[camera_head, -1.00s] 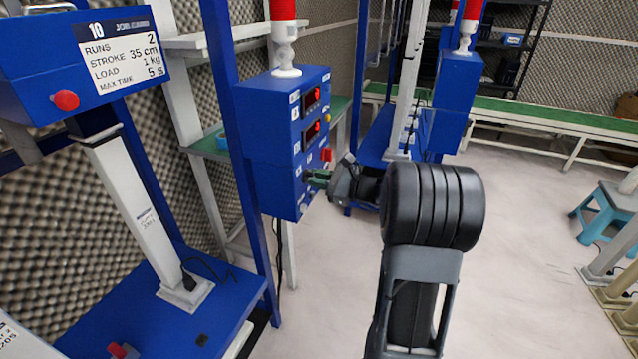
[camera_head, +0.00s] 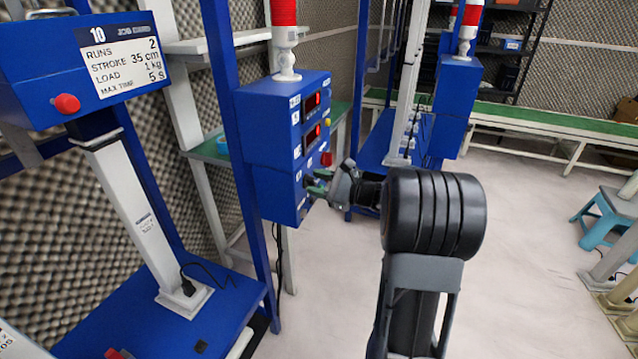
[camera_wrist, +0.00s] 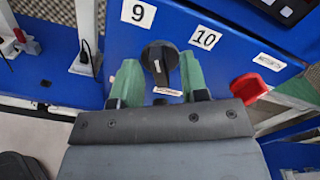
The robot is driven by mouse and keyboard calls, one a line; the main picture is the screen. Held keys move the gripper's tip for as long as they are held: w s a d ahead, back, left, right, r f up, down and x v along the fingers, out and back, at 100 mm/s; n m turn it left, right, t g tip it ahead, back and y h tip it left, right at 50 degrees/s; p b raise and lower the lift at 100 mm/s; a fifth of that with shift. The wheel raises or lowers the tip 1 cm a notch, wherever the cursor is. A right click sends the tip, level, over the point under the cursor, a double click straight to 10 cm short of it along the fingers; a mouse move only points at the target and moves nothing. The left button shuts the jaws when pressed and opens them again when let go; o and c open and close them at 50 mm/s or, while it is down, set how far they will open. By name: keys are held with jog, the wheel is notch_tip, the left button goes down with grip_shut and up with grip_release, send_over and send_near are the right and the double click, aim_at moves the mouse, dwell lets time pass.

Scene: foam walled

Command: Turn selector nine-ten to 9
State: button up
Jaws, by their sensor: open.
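The nine-ten selector (camera_wrist: 160,62) is a black round knob with a raised grip and a small white mark, on a blue panel in the wrist view. The label 9 (camera_wrist: 138,12) is above it to the left and the label 10 (camera_wrist: 205,38) is above it to the right. My gripper (camera_wrist: 159,72) is open, with one green finger on each side of the knob. I cannot tell whether the fingers touch it. In the head view my gripper (camera_head: 316,185) is at the lower front of the blue control box (camera_head: 270,150); the knob is hidden there.
A red switch (camera_wrist: 249,88) is right of the knob, close to my right finger. Red displays (camera_head: 314,100) are higher on the box. A blue post (camera_head: 235,140) stands left of it. The job sign (camera_head: 123,55) is at the upper left. Open floor (camera_head: 540,230) lies to the right.

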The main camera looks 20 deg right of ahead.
jog(key=p+v, duration=0.1)
jog(key=v, duration=1.3)
jog(key=shift+w, duration=0.15)
